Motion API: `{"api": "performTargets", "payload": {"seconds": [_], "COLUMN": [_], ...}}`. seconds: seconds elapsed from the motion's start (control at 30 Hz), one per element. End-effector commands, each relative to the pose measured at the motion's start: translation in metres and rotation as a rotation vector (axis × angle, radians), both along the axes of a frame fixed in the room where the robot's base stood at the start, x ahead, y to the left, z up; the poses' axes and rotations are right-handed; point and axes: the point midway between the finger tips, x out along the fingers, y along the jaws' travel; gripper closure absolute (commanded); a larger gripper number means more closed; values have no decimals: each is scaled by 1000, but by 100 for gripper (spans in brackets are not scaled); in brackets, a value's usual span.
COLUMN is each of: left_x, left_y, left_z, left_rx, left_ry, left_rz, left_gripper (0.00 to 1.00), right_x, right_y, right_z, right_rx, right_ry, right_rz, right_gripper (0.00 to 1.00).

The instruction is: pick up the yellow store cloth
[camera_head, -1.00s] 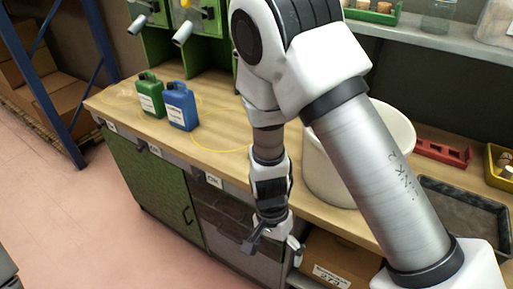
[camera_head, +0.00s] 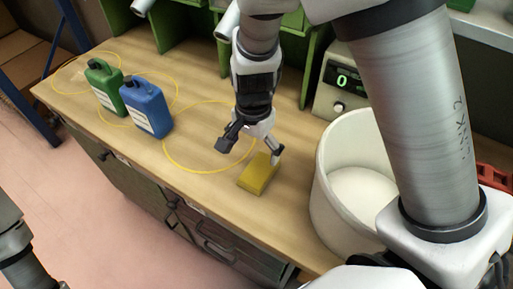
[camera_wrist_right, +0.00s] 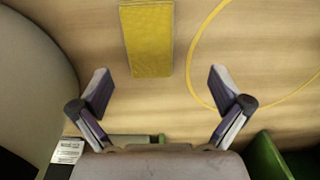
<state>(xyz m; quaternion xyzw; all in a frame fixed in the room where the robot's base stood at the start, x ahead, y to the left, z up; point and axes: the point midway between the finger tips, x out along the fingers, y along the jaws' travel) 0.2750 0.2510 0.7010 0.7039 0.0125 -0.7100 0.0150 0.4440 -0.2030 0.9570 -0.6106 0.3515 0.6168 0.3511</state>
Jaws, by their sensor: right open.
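The yellow cloth (camera_head: 257,178) is a flat folded block on the wooden bench, left of the big white tub. It also shows in the right wrist view (camera_wrist_right: 149,42), at the top, left of centre. My right gripper (camera_head: 252,147) is open and empty, pointing down above the bench close behind the cloth. In the head view one finger overlaps the cloth's far corner. In the right wrist view the two fingers (camera_wrist_right: 160,90) are wide apart, and the cloth lies beyond their tips.
The white tub (camera_head: 335,190) stands close right of the cloth. A green jug (camera_head: 105,88) and a blue jug (camera_head: 147,108) stand at the left. Thin yellow rings (camera_head: 168,160) mark the bench. A display box (camera_head: 338,85) reading 0 stands behind the tub.

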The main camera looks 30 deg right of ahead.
Motion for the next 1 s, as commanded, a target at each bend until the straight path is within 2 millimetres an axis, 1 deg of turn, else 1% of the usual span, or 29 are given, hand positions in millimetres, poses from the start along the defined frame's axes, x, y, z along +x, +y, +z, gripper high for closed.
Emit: {"api": "performTargets", "payload": {"seconds": [0.03, 0.23, 0.3, 0.4, 0.5, 0.67, 0.77, 0.8, 0.83, 0.87, 1.0], "left_x": [-1, -1, -1, -1, -1, -1, -1, -1, -1, -1, -1], "left_y": [0, 0, 0, 0, 0, 0, 0, 0, 0, 0, 0], "left_z": [-2, -1, -1, -6, -6, -6, -6, -6, -6, -6, -6], "left_rx": [0, 0, 0, 0, 0, 0, 0, 0, 0, 0, 0], "left_ry": [2, 3, 2, 2, 2, 2, 2, 2, 2, 2, 2], "left_rz": [1, 1, 1, 1, 0, 0, 1, 1, 1, 1, 1], "left_gripper": [100, 100, 100, 100, 100, 100, 100, 100, 100, 100, 100], "right_x": [-2, -3, -4, -4, -3, -3, -3, -3, -3, -3, -3], "right_y": [0, -5, -9, -10, -10, -10, -10, -10, -10, -10, -10], "right_z": [-9, -35, -49, -67, -72, -71, -71, -71, -71, -71, -71], "right_rx": [0, 0, 2, -1, -2, -1, -1, -1, -1, -2, -2], "right_ry": [6, 7, 8, 5, 3, 2, 2, 2, 2, 3, 3], "right_rz": [-1, -1, -1, 0, 1, 1, 1, 1, 1, 1, 1], "right_gripper": [0, 0, 0, 0, 0, 0, 32, 46, 57, 59, 59]}}
